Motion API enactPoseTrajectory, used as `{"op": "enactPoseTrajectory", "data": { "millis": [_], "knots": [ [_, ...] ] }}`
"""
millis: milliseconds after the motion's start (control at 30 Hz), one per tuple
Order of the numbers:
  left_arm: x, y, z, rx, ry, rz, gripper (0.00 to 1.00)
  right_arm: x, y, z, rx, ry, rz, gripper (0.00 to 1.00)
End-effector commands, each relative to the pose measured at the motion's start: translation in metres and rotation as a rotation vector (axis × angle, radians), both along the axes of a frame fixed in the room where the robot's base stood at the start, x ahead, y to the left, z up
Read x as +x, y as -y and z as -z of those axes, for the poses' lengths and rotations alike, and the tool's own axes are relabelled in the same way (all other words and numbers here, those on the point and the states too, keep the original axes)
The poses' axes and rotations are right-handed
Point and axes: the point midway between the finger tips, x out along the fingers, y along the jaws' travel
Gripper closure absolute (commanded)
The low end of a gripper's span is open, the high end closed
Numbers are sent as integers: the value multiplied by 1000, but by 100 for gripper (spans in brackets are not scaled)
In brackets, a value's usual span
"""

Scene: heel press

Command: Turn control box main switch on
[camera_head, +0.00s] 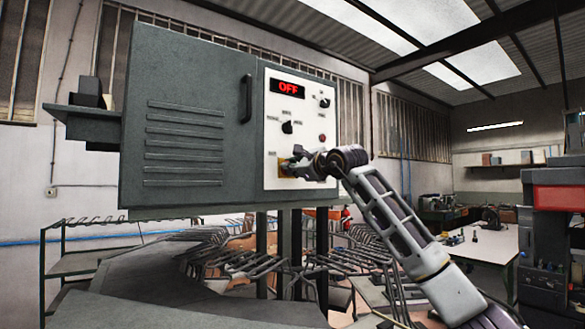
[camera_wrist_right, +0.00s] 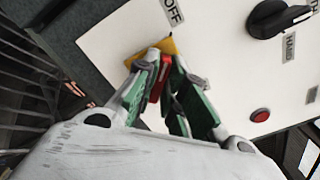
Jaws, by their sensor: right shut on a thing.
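The control box (camera_head: 190,120) is a dark grey cabinet with a white panel at its right side. Its display (camera_head: 288,88) reads OFF in red. The main switch shows in the right wrist view as a red handle (camera_wrist_right: 160,82) on a yellow plate (camera_wrist_right: 166,46), beside an OFF label. In the head view the yellow plate (camera_head: 285,158) is mostly hidden by my gripper. My right gripper (camera_head: 296,163) is at the panel's lower left, and its fingers (camera_wrist_right: 172,85) are shut on the red handle. My left gripper is not in view.
Black selector knobs (camera_head: 287,127) and a red button (camera_head: 322,138) sit on the panel near my right gripper. A black door handle (camera_head: 246,98) sticks out left of the panel. Metal racks stand below the box. A work table (camera_head: 485,243) stands at the right.

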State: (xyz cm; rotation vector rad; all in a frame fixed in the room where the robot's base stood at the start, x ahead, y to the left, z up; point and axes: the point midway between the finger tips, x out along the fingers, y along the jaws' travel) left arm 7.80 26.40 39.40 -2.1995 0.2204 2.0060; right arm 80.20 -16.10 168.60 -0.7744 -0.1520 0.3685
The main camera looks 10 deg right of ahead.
Motion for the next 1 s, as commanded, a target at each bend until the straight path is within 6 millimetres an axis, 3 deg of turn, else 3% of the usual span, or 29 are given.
{"op": "enactPoseTrajectory", "data": {
  "millis": [467, 1000],
  "knots": [
    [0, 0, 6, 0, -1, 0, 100, 0, 0, 0, 101, -41, -1, 100],
    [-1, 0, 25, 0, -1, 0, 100, 1, 2, 0, 478, -195, 0, 100]
  ]
}}
